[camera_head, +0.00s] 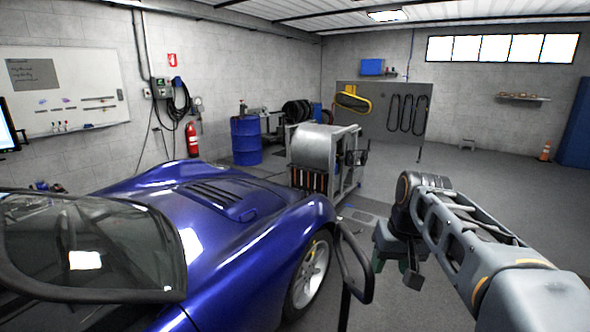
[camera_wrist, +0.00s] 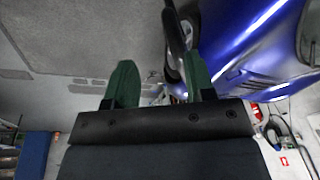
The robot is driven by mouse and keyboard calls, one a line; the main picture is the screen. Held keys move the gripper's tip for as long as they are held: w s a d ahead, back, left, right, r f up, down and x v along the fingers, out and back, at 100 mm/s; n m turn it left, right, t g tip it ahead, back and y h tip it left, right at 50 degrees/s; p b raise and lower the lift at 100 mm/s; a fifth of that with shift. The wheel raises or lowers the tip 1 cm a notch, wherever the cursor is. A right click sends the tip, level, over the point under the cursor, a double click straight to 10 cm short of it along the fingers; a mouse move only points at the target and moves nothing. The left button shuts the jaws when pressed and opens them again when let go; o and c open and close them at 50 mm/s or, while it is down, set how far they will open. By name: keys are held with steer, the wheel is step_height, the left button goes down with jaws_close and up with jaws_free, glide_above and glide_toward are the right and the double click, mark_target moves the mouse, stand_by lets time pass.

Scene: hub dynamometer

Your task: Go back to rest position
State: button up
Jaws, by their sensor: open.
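My gripper (camera_head: 394,268) hangs at the end of my arm, right of the blue car in the head camera view, pointing down. In the wrist view its two green fingers (camera_wrist: 158,62) are spread apart with nothing between them. The blue car (camera_head: 215,225) fills the lower left of the head view. It also shows at the upper right of the wrist view (camera_wrist: 252,50).
A black curved handle (camera_head: 357,262) stands between the car and my gripper. Behind is a dynamometer machine (camera_head: 322,150) with a large metal drum. A blue barrel (camera_head: 246,139) and a red extinguisher (camera_head: 192,140) stand farther back. The grey floor (camera_head: 480,180) is open behind my arm.

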steer(key=s+a+f+t, duration=0.2)
steer(key=s+a+f, duration=0.1)
steer(key=s+f, duration=0.7)
steer(key=shift+s+f+n+t+h, duration=0.2)
steer(key=shift+s+n+t+h, duration=0.15)
steer(key=shift+s, duration=0.45)
stand_by(0.8)
